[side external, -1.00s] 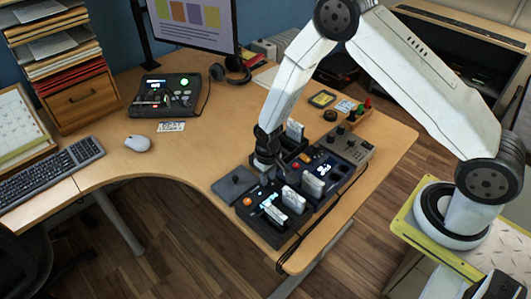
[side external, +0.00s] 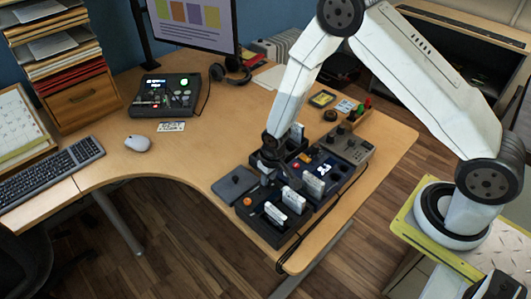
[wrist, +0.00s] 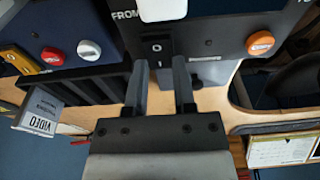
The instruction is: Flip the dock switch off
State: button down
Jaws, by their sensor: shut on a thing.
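The dock (side external: 250,213) is a dark box at the desk's front edge, with an orange button and pale cards standing in it. Which way the rocker tilts is hard to tell. In the side view my gripper (side external: 266,180) is low over the dock's back left part, its fingertips partly hidden. The dock's display looks dark.
A flat grey pad (side external: 234,185) lies to the left. A control box (side external: 347,146) is at the back right. Open desk lies left of the pad. A cable runs along the right edge.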

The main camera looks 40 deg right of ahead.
aim_at(273, 183)
jog(key=shift+c, duration=2.2)
grip_release()
jog(key=shift+r, duration=0.1)
jog(key=shift+s+r, duration=0.2)
jog(key=shift+r, duration=1.55)
jog(key=shift+s+r, duration=0.2)
jog(key=shift+r, duration=1.5)
jog(key=shift+s+r, duration=0.1)
jog(key=shift+r, duration=0.25)
jog(key=s+d+r, duration=0.2)
jog(key=s+r, duration=0.4)
jog(key=s+d+r+t, duration=0.1)
jog(key=s+d+r, duration=0.1)
jog(key=s+r, duration=0.4)
jog(key=shift+s+d+r, duration=0.25)
jog(key=shift+s+r, duration=0.15)
jog(key=shift+r, duration=0.1)
